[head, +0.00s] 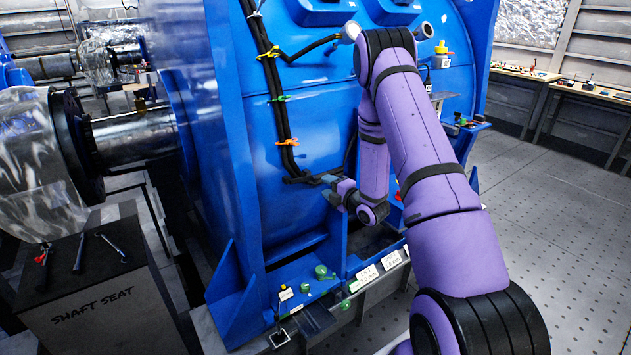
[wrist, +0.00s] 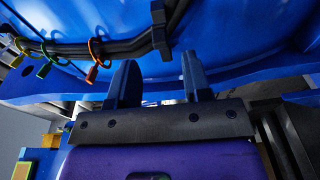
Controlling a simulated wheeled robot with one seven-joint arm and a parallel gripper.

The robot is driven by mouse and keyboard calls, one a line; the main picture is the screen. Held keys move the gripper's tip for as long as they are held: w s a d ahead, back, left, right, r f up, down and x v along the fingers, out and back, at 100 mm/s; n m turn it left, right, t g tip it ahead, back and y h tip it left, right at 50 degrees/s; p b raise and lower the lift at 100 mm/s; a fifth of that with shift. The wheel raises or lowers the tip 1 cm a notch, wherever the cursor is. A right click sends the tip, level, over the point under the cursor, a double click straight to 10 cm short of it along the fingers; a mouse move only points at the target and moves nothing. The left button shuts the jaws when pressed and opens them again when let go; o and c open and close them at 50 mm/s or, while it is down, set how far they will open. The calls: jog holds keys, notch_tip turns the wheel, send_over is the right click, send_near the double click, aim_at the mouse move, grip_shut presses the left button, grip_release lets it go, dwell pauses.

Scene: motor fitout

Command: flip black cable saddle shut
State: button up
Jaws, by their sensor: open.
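The black cable saddle (wrist: 160,30) shows in the wrist view as a dark upright piece across the black cable bundle (wrist: 120,48). It is hard to tell whether its flap is open or closed. My gripper (wrist: 158,78) is open, with its two dark fingers apart and nothing between them. The saddle lies just beyond the fingertips, roughly in line with the gap, and appears apart from them. In the head view my gripper (head: 328,187) is close to the lower end of the cable run (head: 260,40) on the blue motor housing (head: 315,115). The saddle is not clear there.
Yellow (head: 270,53), green (head: 280,98) and orange (head: 288,142) clips sit along the cable. A blue ledge with green knobs (head: 320,271) and white labels (head: 366,273) lies below my gripper. A shaft seat stand (head: 90,300) is at the left; open floor is at the right.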

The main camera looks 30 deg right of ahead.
aim_at(315, 177)
jog(key=shift+w+a+f, duration=0.1)
jog(key=shift+w+a, duration=0.1)
jog(key=shift+w, duration=0.85)
jog(key=shift+w+a+r, duration=0.1)
jog(key=shift+w+a, duration=0.15)
jog(key=shift+w, duration=0.75)
jog(key=shift+w+a+f, duration=0.1)
jog(key=shift+w+a, duration=0.1)
jog(key=shift+w, duration=0.85)
grip_shut()
